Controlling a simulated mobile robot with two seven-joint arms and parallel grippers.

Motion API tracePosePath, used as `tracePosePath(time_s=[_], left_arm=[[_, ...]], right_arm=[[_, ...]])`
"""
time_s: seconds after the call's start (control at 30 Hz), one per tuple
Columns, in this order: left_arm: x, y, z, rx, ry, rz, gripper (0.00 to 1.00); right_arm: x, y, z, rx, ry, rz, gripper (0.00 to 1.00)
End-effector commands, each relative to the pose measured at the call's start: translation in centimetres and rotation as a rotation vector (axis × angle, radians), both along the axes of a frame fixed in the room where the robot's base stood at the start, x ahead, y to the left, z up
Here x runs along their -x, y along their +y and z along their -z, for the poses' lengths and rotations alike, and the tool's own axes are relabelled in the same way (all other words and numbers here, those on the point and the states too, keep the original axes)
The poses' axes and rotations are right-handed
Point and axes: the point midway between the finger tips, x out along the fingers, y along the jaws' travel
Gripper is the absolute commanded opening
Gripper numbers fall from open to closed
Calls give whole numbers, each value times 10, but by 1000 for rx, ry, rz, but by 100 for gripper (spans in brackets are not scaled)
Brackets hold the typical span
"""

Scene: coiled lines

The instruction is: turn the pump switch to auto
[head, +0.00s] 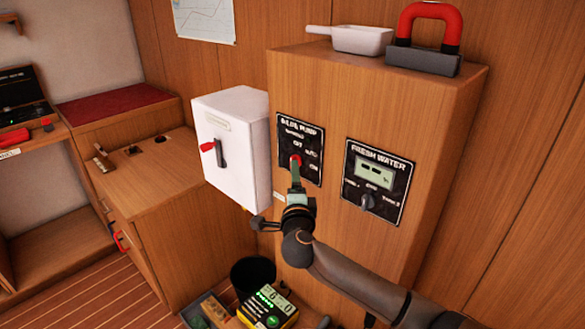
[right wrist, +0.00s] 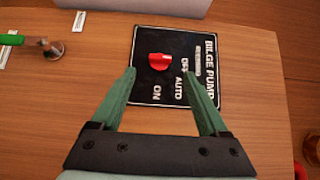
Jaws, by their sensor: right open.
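The bilge pump panel (head: 313,137) is a black plate with white lettering on the front of the wooden cabinet. Its red switch knob (head: 296,160) is mostly behind my right gripper in the head view. In the right wrist view the panel (right wrist: 207,88) appears turned sideways, with OFF, AUTO and ON marked beside the red knob (right wrist: 158,62). My right gripper (right wrist: 159,75) is open, its green fingers apart on either side of the knob. I cannot tell whether they touch it, or which mark it points to. My left gripper is not in view.
A fresh water panel (head: 374,180) with a dark knob sits right of the bilge panel. A white box (head: 229,110) with a red-tipped lever juts out at left. A white pan (head: 362,40) and a red-handled block (head: 424,62) stand on top. A dark bin (head: 253,272) is below.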

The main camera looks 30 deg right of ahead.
Motion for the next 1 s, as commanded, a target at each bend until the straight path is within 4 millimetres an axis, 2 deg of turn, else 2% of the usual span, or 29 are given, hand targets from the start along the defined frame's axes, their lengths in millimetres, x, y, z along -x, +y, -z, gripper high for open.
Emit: tracePosePath(time_s=[0.1, 0.33, 0.5, 0.8, 1.0], left_arm=[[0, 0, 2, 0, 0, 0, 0], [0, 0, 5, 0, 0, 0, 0], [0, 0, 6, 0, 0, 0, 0], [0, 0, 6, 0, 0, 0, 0], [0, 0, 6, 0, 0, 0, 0]], right_arm=[[-21, -10, 0, 3, -1, 1, 78], [-47, -22, 0, 0, 0, 0, 78], [-55, -26, 0, 0, 0, -1, 78], [-56, -27, 0, 0, 0, -2, 78], [-56, -26, 0, 0, 0, -2, 56]])
